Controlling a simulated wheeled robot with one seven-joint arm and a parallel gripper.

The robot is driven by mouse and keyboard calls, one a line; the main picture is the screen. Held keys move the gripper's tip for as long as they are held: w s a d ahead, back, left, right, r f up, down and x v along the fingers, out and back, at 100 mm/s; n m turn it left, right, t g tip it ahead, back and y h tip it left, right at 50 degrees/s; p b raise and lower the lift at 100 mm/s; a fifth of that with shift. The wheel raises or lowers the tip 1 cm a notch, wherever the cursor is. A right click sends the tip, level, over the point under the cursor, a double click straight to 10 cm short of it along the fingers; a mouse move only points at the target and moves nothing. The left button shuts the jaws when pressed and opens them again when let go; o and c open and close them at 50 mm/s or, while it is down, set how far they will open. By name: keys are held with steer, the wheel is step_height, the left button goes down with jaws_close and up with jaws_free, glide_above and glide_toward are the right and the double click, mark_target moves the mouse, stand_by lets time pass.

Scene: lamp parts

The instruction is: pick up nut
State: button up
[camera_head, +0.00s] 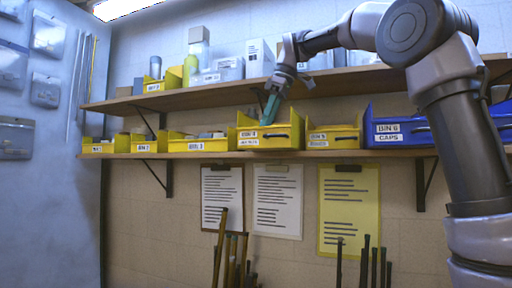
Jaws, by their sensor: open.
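My gripper (268,119), with teal fingers, points down into the yellow bin labelled BIN 4 (262,142) on the lower shelf. Its fingertips are at the bin's opening, partly behind the front wall, and the jaws are open. No nut can be made out; the inside of this bin is hidden by its front wall and my gripper. The small second line on the bin's label is too blurred to read.
On the lower shelf (225,155), yellow BIN 5 (333,138) and blue BIN 6 CAPS (397,131) stand to the right, and smaller yellow bins (195,144) to the left. The upper shelf (205,95) runs close above, behind my arm. Clipboards (276,200) hang below.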

steer(key=x, duration=0.5)
steer(key=shift+a+f, duration=0.1)
steer(key=shift+a, duration=0.1)
jaws_close()
